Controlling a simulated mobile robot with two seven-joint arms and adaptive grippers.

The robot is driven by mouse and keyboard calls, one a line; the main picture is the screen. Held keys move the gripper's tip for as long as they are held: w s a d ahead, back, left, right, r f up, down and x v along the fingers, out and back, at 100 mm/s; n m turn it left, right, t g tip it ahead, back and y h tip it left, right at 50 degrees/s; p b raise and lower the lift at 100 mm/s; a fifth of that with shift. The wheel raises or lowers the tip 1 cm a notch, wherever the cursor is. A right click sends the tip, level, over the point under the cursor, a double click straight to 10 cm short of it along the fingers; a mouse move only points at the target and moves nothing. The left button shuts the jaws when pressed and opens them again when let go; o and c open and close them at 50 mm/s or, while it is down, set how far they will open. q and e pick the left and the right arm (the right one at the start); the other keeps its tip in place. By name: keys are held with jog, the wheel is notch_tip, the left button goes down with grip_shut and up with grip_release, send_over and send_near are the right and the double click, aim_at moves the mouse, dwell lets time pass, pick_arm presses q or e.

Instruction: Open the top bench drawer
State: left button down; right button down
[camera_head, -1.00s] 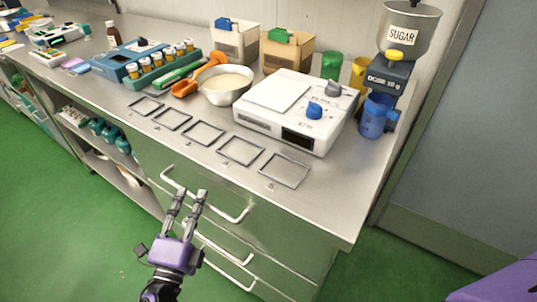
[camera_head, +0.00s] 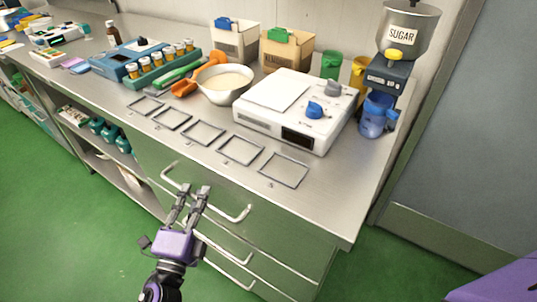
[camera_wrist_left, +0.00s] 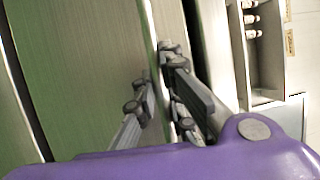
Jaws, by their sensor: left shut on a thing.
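The top bench drawer (camera_head: 270,214) is in the bench front below the worktop, and its front looks flush with the bench. Its pale bar handle (camera_head: 236,218) runs across the front. My left gripper (camera_head: 196,191) reaches up to the handle's middle from below and is shut on it. In the left wrist view the two grey fingers (camera_wrist_left: 158,78) lie on either side of a pale bar, the handle. The fingers hide part of the handle in the head view. My right gripper is not in view.
Lower drawers with similar handles (camera_head: 240,260) sit just under the top one. On the worktop stand empty square frames (camera_head: 241,151), a white scale (camera_head: 295,110), a bowl (camera_head: 225,90) and a blue cup (camera_head: 376,117). The green floor (camera_head: 90,240) in front is clear.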

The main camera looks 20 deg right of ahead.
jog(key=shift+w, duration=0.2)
